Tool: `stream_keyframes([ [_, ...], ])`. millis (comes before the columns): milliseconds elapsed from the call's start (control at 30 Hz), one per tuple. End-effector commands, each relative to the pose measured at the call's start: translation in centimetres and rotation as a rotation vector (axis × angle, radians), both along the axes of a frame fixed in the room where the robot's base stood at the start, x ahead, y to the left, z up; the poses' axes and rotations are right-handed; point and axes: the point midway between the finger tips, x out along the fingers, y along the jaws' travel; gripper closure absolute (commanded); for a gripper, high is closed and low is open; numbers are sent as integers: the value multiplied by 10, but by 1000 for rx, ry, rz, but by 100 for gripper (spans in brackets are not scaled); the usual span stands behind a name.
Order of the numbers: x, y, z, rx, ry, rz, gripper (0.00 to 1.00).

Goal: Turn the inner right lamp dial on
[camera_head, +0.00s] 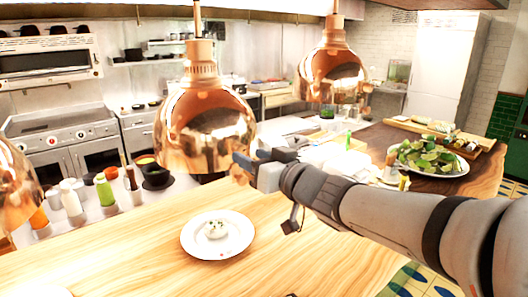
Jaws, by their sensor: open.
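A large copper pendant lamp (205,118) hangs at centre-left on a copper rod. A second copper lamp (333,65) hangs farther back to the right, and part of a third (14,185) shows at the left edge. My gripper (246,160) is open, with dark fingers at the lower right rim of the centre lamp. A small copper-coloured piece shows beside the fingertips; I cannot tell if it is a dial or part of the rim. Whether the fingers touch the lamp is unclear. No lamp dial can be clearly made out.
A wooden counter (130,262) lies below, with a white plate of food (218,234). Bottles (105,189) and a dark bowl (156,176) stand behind it at the left. A plate of greens (428,160) sits on the right counter. The counter front is mostly clear.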

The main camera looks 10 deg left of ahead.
Motion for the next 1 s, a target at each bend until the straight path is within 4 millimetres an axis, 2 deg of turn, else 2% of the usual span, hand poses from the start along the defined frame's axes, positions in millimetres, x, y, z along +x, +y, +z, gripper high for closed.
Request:
stream_keyframes([
  [33,5,8,0,-1,2,3,54],
  [200,16,20,0,-1,1,0,54],
  [567,19,23,0,-1,0,-3,55],
  [1000,20,22,0,-1,0,-4,91],
])
